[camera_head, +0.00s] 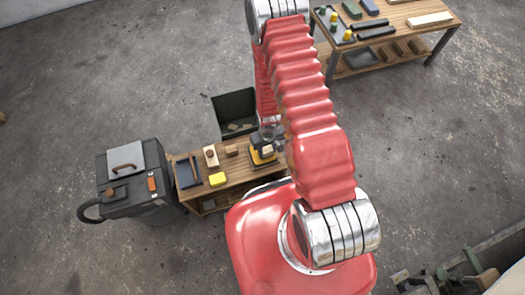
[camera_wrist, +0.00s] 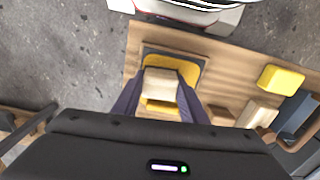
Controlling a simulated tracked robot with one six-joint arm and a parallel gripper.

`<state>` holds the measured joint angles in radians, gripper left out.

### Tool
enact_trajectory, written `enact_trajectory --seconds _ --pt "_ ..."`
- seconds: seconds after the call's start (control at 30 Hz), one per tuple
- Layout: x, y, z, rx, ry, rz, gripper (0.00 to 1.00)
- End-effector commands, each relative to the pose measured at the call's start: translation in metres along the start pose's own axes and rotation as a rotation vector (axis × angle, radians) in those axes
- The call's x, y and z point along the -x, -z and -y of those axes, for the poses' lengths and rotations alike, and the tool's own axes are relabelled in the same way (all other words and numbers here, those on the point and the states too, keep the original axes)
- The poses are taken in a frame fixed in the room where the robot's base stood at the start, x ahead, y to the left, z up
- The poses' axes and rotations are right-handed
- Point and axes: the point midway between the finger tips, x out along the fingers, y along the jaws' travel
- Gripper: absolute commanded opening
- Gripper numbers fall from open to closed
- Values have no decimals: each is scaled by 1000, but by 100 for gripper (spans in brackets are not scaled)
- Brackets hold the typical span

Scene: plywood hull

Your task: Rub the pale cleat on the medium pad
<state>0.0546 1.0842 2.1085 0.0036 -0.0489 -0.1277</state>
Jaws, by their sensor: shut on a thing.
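My gripper (camera_wrist: 160,88) is shut on the pale cleat (camera_wrist: 161,84), a light wooden block between its two dark fingers in the wrist view. Directly beneath or behind the cleat is a yellow pad (camera_wrist: 183,66) with a dark border, lying on the wooden bench; I take it for the medium pad. The cleat covers the pad's middle, and I cannot tell whether the two touch. In the head view the yellow pad (camera_head: 261,154) is at the bench's right end, with my gripper (camera_head: 270,138) over it, partly hidden by my arm.
The bench (camera_head: 240,174) also bears a yellow sponge-like block (camera_head: 218,179), a pale wooden piece (camera_head: 211,156), a small brown block (camera_head: 231,150) and a dark tray (camera_head: 187,172). A dark open bin (camera_head: 235,108) stands behind, a grey vacuum-like machine (camera_head: 132,180) at left, another table (camera_head: 395,22) at upper right.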

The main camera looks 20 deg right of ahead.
Motion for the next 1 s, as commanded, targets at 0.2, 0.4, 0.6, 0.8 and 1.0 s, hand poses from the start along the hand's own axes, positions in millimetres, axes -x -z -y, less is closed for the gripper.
enact_trajectory --seconds 0.2,0.4,0.6,0.8,1.0 --pt "0 0 -2 0 0 0 21" --pt "0 0 -1 1 0 -1 21" --pt "1 2 9 2 0 -2 21" --pt "2 2 20 2 0 -2 21" --pt "3 3 31 2 0 -2 21"
